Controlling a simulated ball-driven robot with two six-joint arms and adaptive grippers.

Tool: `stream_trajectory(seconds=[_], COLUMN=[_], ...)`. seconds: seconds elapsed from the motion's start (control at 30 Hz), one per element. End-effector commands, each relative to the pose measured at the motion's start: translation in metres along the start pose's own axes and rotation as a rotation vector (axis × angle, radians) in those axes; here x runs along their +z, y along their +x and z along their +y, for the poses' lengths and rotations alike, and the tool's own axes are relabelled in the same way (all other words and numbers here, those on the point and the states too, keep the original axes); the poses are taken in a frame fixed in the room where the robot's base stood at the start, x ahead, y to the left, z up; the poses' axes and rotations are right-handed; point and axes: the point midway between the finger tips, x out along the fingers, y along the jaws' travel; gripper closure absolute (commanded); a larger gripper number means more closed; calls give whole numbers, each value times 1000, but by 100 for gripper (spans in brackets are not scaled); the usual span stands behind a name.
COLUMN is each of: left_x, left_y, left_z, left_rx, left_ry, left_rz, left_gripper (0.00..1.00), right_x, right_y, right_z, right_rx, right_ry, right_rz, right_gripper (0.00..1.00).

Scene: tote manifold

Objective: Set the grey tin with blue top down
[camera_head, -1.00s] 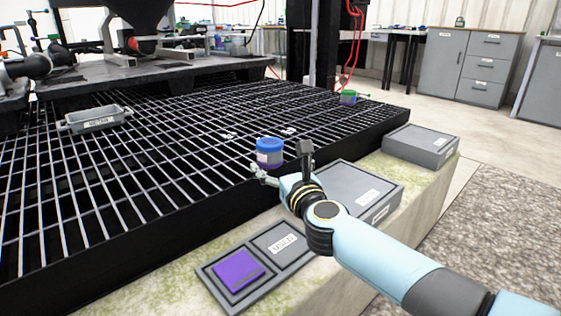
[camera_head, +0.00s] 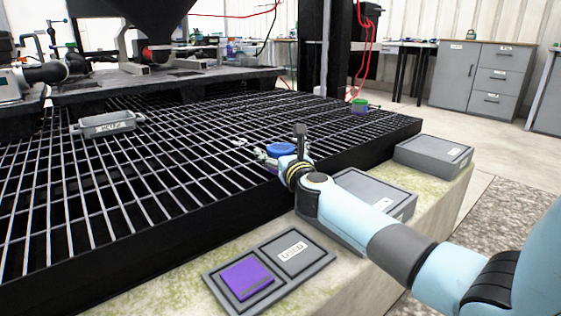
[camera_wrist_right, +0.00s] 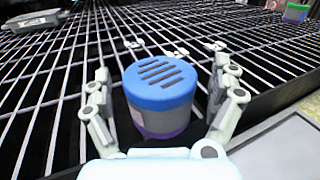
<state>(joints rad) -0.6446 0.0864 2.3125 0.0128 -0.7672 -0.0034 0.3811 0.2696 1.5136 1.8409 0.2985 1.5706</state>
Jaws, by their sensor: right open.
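The grey tin with a slotted blue top (camera_wrist_right: 160,88) stands upright at the near right edge of the black grate and has a purple band at its base. It also shows in the head view (camera_head: 281,149), where my gripper hides its lower part. My right gripper (camera_wrist_right: 163,72) is open, with one finger on each side of the tin. A gap shows between the tin and the left finger; the right finger is very close to it, and I cannot tell if they touch. My left gripper is out of view.
A two-part grey tray (camera_head: 215,275) with a purple block and a "USED" label lies on the ledge. Grey boxes (camera_head: 432,154) stand further along it. A grey tray (camera_head: 105,123) and a green-topped tin (camera_head: 360,106) are on the grate, which is otherwise mostly clear.

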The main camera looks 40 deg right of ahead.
Motion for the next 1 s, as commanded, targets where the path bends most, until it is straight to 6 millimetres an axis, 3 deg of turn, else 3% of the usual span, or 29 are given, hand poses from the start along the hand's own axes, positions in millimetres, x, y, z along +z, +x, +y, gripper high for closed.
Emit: stream_trajectory(seconds=[0.1,0.63,1.0], left_x=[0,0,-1], left_y=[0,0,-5], left_z=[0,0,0], left_rx=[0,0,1], left_ry=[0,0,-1], left_rz=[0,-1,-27], left_gripper=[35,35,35], right_x=[1,1,5], right_y=[0,-1,0], right_z=[0,0,0], right_rx=[0,0,0], right_ry=[0,0,0], right_rz=[-1,-1,-2], right_gripper=[7,76,76])
